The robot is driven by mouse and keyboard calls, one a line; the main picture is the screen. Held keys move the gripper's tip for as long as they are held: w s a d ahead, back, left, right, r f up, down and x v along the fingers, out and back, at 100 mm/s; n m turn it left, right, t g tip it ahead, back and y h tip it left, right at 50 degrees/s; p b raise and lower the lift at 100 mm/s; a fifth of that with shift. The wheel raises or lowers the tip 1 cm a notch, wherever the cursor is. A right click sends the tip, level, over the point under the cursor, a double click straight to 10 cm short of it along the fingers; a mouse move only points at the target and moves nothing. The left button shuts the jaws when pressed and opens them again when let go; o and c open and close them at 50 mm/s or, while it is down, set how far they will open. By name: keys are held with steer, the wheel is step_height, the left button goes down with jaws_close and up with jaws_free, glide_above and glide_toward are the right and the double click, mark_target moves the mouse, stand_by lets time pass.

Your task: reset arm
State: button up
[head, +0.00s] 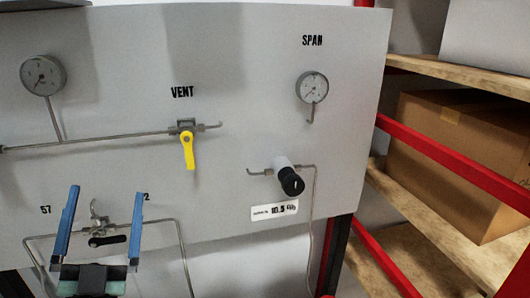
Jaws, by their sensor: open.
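My gripper (101,228) is at the lower left of the head view, in front of the panel. Its two blue fingers point up and are wide apart, with nothing held between them. A small valve with a black handle (108,241) shows between the fingers, behind them. I cannot tell how far the fingers are from the panel.
The grey panel (235,200) bears a yellow-handled VENT valve (188,150), a black knob (291,181) under SPAN, two gauges (43,75) (312,87) and thin pipes. At right, a red-framed shelf holds a cardboard box (455,160).

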steer(key=s+d+r+n+t+y, duration=0.1)
steer(key=d+r+n+y, duration=0.15)
steer(key=r, duration=0.45)
steer(key=s+d+r+n+y, duration=0.1)
steer(key=d+r+n+y, duration=0.15)
steer(key=r, duration=0.35)
steer(key=s+d+r+h, duration=0.3)
steer(key=s+d+r, duration=0.1)
steer(key=d+r, duration=0.3)
steer(key=s+d+r+h, duration=0.4)
steer(key=d+r, duration=0.3)
steer(key=d, duration=0.5)
steer(key=shift+s+d+r+m+t, duration=0.15)
steer(key=shift+s+r+m+t, duration=0.2)
steer(key=shift+s, duration=0.3)
